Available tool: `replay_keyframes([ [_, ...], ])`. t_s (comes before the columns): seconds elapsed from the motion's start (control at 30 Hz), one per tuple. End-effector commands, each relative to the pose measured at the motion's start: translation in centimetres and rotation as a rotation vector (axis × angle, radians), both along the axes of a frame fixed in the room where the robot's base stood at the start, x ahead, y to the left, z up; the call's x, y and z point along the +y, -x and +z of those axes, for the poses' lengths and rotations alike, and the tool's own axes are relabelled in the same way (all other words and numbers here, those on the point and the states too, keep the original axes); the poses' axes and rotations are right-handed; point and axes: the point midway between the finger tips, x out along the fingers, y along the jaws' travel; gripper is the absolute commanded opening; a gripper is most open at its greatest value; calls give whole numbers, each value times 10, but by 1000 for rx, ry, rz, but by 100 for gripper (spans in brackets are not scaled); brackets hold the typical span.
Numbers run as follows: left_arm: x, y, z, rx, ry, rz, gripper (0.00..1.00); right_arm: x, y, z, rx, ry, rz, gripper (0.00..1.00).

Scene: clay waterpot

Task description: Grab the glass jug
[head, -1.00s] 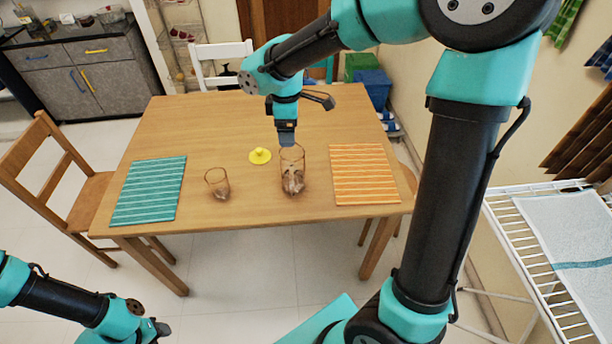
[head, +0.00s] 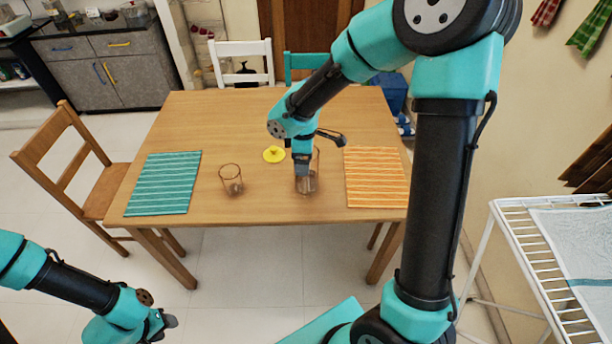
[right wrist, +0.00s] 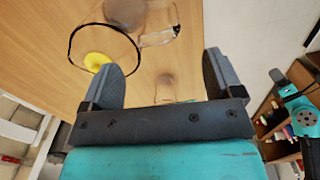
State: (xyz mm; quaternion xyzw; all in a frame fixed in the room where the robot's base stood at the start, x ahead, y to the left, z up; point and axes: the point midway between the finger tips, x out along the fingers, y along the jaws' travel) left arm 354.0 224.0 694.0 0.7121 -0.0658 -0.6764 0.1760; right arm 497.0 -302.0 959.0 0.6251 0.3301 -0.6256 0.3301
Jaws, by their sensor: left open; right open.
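The clear glass jug (head: 313,182) stands upright on the wooden table, left of the orange striped mat. My right gripper (head: 302,168) is at the jug's upper part and partly hides it. In the right wrist view the jug's dark-rimmed glass (right wrist: 138,50) lies above the gap between my open, empty right fingers (right wrist: 160,68). Its rim is close to the left finger; I cannot tell whether they touch. My left gripper (head: 166,322) is low at the lower left, away from the table; it is open.
A smaller glass (head: 231,181) stands left of the jug; it shows faintly between the fingers in the right wrist view (right wrist: 166,88). A yellow lid (head: 273,155) lies behind them. A green striped mat (head: 165,183) and an orange striped mat (head: 376,178) flank them.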

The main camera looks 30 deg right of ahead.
Motion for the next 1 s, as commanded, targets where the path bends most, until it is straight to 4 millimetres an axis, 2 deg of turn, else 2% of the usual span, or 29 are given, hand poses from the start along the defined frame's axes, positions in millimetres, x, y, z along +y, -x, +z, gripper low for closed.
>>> replay_keyframes([
  [0.13,0,0,0,0,0,0,43,0,0,-15,1,0,0,86],
  [0.57,0,0,0,0,0,0,43,0,1,-20,1,-1,1,86],
  [0.9,0,0,0,0,0,0,43,-4,4,-61,1,0,0,86],
  [1.0,0,0,0,0,0,0,43,-4,4,-68,1,0,0,86],
])
